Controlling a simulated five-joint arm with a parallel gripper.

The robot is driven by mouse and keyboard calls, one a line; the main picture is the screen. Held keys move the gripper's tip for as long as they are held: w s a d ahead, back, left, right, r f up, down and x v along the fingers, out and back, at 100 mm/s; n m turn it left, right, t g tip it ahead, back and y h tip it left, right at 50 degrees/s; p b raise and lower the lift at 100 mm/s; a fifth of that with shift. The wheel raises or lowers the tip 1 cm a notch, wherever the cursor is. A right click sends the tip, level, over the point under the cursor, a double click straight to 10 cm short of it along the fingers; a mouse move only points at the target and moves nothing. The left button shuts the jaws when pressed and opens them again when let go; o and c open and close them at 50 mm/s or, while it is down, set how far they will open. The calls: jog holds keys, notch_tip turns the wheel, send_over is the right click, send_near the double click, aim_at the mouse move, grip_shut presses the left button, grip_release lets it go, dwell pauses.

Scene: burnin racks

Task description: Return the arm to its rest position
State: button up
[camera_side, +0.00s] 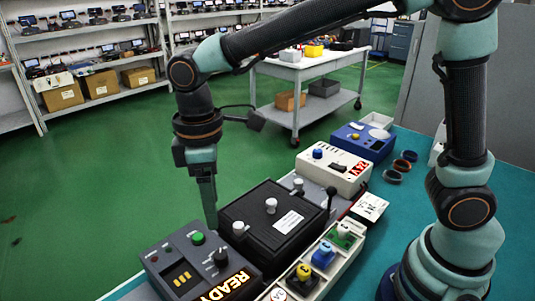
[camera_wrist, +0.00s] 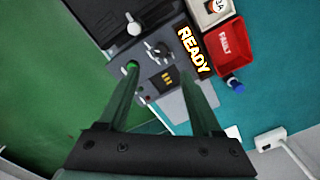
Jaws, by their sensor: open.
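My gripper (camera_side: 210,215) points straight down in the side view, at the far left edge of the black box (camera_side: 255,238), just behind the grey control box. In the wrist view its two fingers (camera_wrist: 160,82) are spread apart with nothing between them. The grey control box (camera_side: 160,260) has a green button (camera_side: 198,238), a black knob, yellow indicators and a lit READY sign (camera_side: 226,287). The READY sign also shows in the wrist view (camera_wrist: 194,50). From the side view I cannot tell whether the fingertips touch anything.
A white box marked 24V (camera_side: 335,172) and a blue box (camera_side: 352,143) stand farther back on the teal bench (camera_side: 405,205). A tray with coloured knobbed blocks (camera_side: 322,255) lies in front. A red FAULT bin (camera_wrist: 222,45) shows in the wrist view. Green floor lies left.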

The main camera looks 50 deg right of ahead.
jog(key=shift+d+r, duration=0.1)
jog(key=s+d+r+m+t, duration=0.2)
jog(key=d+m, duration=0.3)
jog(key=d, duration=0.5)
jog(key=s+d+r+m+t, duration=0.3)
jog(key=d+m, duration=0.2)
jog(key=d, duration=0.6)
jog(key=shift+s+m+t, duration=0.25)
jog(key=shift+m+t, duration=0.05)
jog(key=shift+t, duration=0.1)
jog(key=shift+r, duration=0.1)
